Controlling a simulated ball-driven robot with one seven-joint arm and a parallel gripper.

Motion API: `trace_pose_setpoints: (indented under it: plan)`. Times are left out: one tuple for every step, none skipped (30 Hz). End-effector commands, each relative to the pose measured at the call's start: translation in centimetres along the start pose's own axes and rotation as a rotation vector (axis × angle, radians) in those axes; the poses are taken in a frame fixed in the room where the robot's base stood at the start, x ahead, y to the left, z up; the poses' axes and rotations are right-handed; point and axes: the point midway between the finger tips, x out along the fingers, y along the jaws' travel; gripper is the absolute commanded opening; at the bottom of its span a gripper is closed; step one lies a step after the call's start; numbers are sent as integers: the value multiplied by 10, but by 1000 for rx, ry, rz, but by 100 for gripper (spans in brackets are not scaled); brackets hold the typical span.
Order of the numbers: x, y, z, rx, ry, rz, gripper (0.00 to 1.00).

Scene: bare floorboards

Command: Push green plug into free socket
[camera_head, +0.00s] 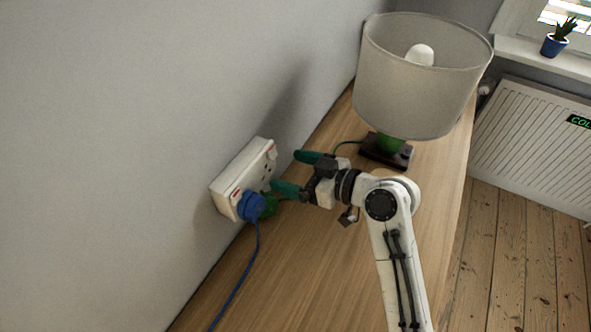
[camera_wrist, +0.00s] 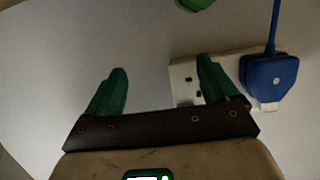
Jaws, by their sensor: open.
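The white double socket (camera_head: 246,178) is on the wall above the wooden top. The blue plug (camera_head: 251,206) sits in its near-left outlet; the other outlet shows bare holes. The green plug (camera_head: 269,204) is outside the socket, low beside the blue plug, partly behind a finger. My gripper (camera_head: 284,172) is open and empty, with its green fingers pointing at the wall in front of the bare outlet. In the wrist view, the right finger of my gripper (camera_wrist: 162,74) overlaps the socket (camera_wrist: 184,76). The blue plug (camera_wrist: 268,76) is at right; the green plug (camera_wrist: 194,4) is cut off at the top.
A lamp with a grey shade (camera_head: 418,82) stands on the wooden top (camera_head: 290,262) beyond my gripper, with a green cord from its base. A blue cord (camera_head: 240,277) runs from the blue plug toward the near edge. A radiator (camera_head: 530,140) is at right.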

Motion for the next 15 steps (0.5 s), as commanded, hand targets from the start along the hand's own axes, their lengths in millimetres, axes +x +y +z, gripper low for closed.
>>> trace_pose_setpoints:
  plan:
    - [0,0,0,0,0,0,87]
    - [0,0,0,0,0,0,87]
    - [0,0,0,0,0,0,87]
    - [0,0,0,0,-1,0,87]
    - [0,0,0,0,-1,0,87]
    - [-1,0,0,0,0,1,87]
    - [-3,0,1,0,0,1,87]
    - [-5,0,1,0,0,1,87]
    - [-8,1,0,0,1,2,87]
    - [-12,1,0,0,1,3,87]
    - [-16,1,1,0,1,3,87]
    - [-23,1,1,0,1,5,87]
    - [-29,1,2,0,1,5,87]
    - [-34,1,2,1,1,4,87]
    - [-42,1,2,1,1,4,87]
